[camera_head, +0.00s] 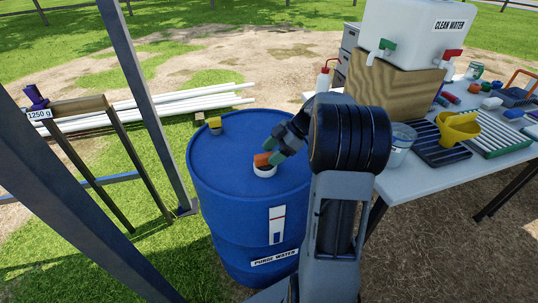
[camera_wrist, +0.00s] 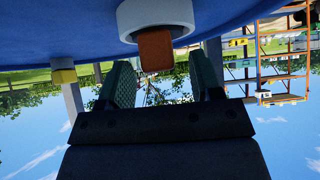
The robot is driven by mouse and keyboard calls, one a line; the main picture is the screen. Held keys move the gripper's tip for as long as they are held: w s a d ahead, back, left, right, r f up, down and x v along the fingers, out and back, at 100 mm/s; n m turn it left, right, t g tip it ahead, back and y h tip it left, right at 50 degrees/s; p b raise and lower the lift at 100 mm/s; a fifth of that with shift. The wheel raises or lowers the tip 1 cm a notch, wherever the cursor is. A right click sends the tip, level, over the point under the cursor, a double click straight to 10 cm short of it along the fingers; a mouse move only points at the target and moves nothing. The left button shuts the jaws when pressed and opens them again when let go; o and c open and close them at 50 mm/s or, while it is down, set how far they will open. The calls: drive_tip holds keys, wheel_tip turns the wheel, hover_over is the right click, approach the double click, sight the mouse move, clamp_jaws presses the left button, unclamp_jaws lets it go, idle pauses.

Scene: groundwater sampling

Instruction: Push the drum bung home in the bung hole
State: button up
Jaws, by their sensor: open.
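The orange drum bung (camera_head: 262,160) stands in the white collar of the bung hole (camera_head: 264,171) on top of the blue drum (camera_head: 235,185). Part of the bung shows above the collar; how deep it sits I cannot tell. In the wrist view, which is upside down, the bung (camera_wrist: 155,48) projects from the white collar (camera_wrist: 130,22). My gripper (camera_head: 275,150) is close beside the bung on its right. In the wrist view my gripper (camera_wrist: 163,78) is open, its green-padded fingers apart with the bung just ahead between them, and nothing is held.
A yellow-topped fitting (camera_head: 214,122) stands at the drum's back left. A table (camera_head: 400,185) at right carries a clean water container (camera_head: 415,38), a yellow funnel (camera_head: 457,128) and trays. A frame stands at left; white pipes (camera_head: 190,98) lie behind. The drum's left top is clear.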

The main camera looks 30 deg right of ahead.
drive_tip(key=p+v, duration=0.1)
drive_tip(key=v, duration=1.1)
drive_tip(key=shift+d, duration=0.1)
drive_tip(key=s+a+f+m+h+p, duration=0.3)
drive_tip(key=s+f+m+h, duration=0.15)
drive_tip(key=m, duration=1.05)
drive_tip(key=s+a+r+t+h+p, duration=0.1)
drive_tip(key=s+a+r+p, duration=0.3)
drive_tip(key=a, duration=0.4)
drive_tip(key=s+a+r+h+p, duration=0.3)
drive_tip(key=s+a+r+p, duration=0.2)
drive_tip(key=a, duration=0.4)
drive_tip(key=shift+s+a+r+m+t+p, duration=0.15)
drive_tip(key=shift+s+r+m+t+p, duration=0.2)
drive_tip(key=shift+r+p, duration=0.75)
drive_tip(key=shift+w+r+h+b, duration=0.1)
drive_tip(key=shift+r+h+b, duration=0.15)
drive_tip(key=shift+r+b, duration=0.05)
